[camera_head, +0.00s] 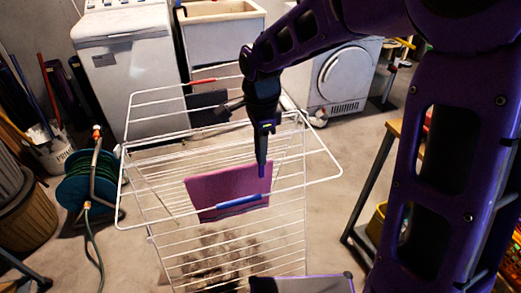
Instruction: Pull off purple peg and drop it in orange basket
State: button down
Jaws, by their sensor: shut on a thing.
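A magenta-purple cloth (225,190) hangs on a white wire drying rack (150,180) in the middle of the view. My gripper (261,168) points down at the cloth's upper right corner. Its fingers are shut on a small purple piece at their tips, which looks like the purple peg (261,172). The fingers hide most of it, and I cannot tell whether it still touches the cloth. An orange, basket-like thing (510,262) shows at the right edge, cut off by the frame and partly behind my arm.
The rack has a blue sleeve (238,202) in front and a red one (200,82) behind. A washer (125,70), sink (222,40) and dryer (335,75) stand behind. A green hose reel (88,185) is left. A wooden-topped stand (385,150) is right.

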jog(key=shift+r+p, duration=2.05)
jog(key=shift+r, duration=1)
